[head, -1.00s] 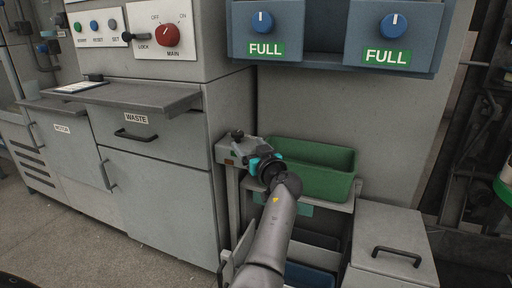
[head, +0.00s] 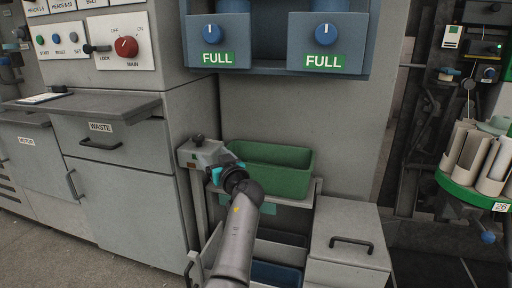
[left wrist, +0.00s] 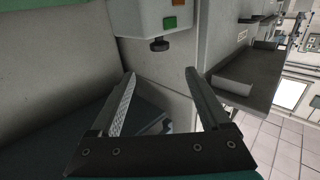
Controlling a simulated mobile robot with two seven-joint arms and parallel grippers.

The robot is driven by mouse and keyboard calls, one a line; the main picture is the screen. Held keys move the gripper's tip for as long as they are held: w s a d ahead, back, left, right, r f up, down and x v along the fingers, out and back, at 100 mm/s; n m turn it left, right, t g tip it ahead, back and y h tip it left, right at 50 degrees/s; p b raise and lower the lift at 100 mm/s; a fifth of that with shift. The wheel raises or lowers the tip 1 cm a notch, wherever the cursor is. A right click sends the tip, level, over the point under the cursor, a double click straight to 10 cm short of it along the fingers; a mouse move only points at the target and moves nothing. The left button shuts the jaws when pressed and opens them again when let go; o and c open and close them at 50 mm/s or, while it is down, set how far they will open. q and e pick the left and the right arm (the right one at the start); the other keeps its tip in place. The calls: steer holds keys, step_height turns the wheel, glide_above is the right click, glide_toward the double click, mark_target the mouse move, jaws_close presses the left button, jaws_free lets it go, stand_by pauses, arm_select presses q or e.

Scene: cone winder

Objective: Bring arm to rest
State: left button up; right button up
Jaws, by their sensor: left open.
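My left arm comes up from the bottom middle of the head view, with its teal and black left gripper (head: 217,174) beside the grey box with a black knob (head: 198,150). The gripper's fingers are hardly visible there. In the left wrist view the two fingers of the left gripper (left wrist: 160,73) stand wide apart with nothing between them. The grey box (left wrist: 153,18), with its green and orange buttons and dark knob, shows beyond the fingertips. I cannot tell whether the gripper touches it. My right gripper is not in view.
A green bin (head: 272,172) sits on a stand right of the gripper. A grey lidded box (head: 346,240) stands lower right. The waste drawer (head: 105,140) and its jutting shelf (head: 90,104) are left. A green-rimmed carousel with cones (head: 478,187) is far right.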

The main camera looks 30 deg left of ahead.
arm_select(q)
steer(key=shift+f, duration=0.1)
